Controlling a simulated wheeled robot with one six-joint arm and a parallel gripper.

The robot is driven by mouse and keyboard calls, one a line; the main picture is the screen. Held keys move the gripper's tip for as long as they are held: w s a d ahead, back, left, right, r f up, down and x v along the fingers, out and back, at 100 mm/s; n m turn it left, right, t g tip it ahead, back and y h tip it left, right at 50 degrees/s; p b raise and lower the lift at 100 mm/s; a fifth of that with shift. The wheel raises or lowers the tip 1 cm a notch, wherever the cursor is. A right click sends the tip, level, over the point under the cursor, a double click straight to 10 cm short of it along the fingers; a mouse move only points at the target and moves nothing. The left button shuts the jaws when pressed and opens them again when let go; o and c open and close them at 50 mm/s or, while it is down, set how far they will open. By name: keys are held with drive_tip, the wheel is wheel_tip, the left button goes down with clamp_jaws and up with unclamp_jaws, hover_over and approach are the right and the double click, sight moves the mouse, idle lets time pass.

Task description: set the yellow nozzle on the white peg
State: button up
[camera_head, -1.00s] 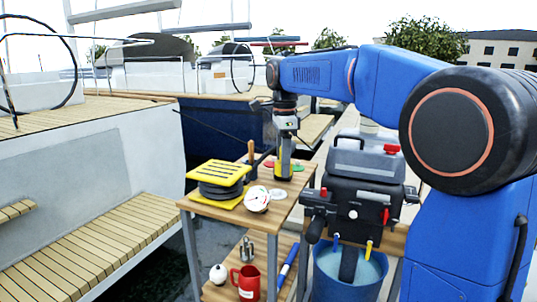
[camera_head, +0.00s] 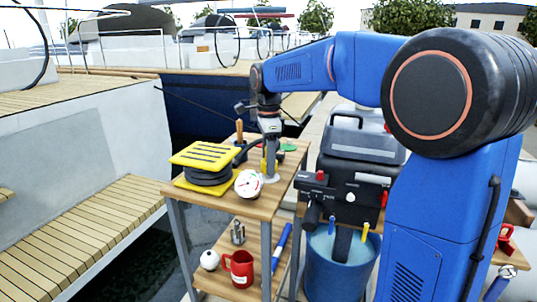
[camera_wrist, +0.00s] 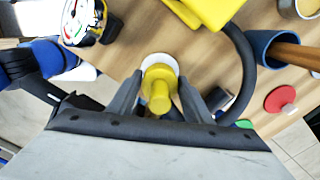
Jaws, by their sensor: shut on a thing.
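My gripper (camera_wrist: 155,92) is shut on the yellow nozzle (camera_wrist: 157,92), which points up between the fingers in the wrist view. The white peg's round base (camera_wrist: 158,60) shows around and behind the nozzle's far edge; the peg's post is hidden. The nozzle is over this base, but I cannot tell whether it is seated or still above it. In the head view my gripper (camera_head: 271,160) points down over the white base (camera_head: 272,179) on the wooden table top (camera_head: 222,204).
A dial gauge (camera_head: 248,183) and a yellow rack with black hose (camera_head: 206,167) stand left of my gripper. A wooden-handled tool in a blue cup (camera_wrist: 262,42), a red disc with a peg (camera_wrist: 280,98) and a green disc (camera_head: 288,147) are close by. A black machine (camera_head: 352,170) is right.

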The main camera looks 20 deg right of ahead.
drive_tip(key=shift+f, duration=0.5)
drive_tip(key=shift+f, duration=0.55)
idle(1.4)
drive_tip(key=o, duration=0.8)
drive_tip(key=shift+o, duration=0.2)
drive_tip(key=shift+r, duration=0.15)
drive_tip(key=shift+r, duration=5.35)
drive_tip(key=shift+s, duration=0.1)
